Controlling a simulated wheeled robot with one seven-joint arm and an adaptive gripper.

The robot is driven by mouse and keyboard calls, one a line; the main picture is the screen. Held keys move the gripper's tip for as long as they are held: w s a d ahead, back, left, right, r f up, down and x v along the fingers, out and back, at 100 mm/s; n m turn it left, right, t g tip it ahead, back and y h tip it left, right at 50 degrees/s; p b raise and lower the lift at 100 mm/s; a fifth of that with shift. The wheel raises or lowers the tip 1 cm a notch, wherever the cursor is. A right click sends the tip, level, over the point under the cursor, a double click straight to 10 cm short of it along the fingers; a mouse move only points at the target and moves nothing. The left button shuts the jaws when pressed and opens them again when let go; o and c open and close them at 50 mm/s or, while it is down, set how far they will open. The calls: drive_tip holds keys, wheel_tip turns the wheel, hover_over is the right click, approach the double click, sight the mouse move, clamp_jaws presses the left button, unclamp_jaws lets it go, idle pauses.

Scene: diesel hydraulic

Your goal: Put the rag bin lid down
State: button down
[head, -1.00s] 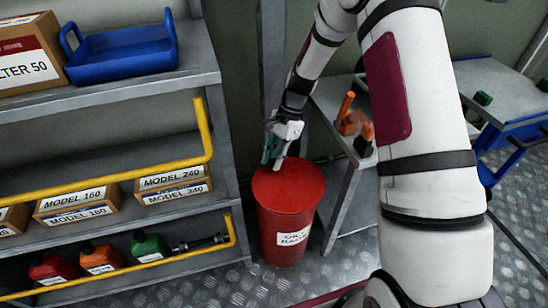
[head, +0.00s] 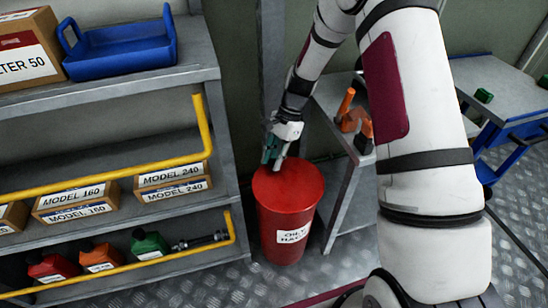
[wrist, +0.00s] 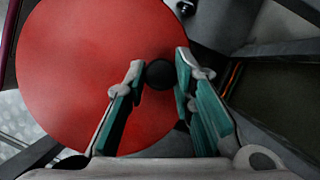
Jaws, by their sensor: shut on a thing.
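The red rag bin (head: 283,247) stands upright on the floor, with a white label on its front. Its flat round red lid (head: 292,187) sits level at the top of the bin; no gap shows between them. In the wrist view the lid (wrist: 85,60) is a large red disc with a round black knob (wrist: 160,75) near its right edge. My gripper (head: 274,166) is over the back left part of the lid, pointing down. In the wrist view its fingers (wrist: 158,92) stand on either side of the knob, shut on it. The knob is hidden in the head view.
A grey shelf unit (head: 110,100) with yellow rails (head: 120,172) stands close on the left. A grey stand (head: 345,190) with orange tools (head: 350,115) is close on the right. Patterned metal floor (head: 240,285) shows clear in front of the bin.

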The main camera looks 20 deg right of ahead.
drive_tip(key=c, duration=1.3)
unclamp_jaws()
drive_tip(key=v, duration=1.2)
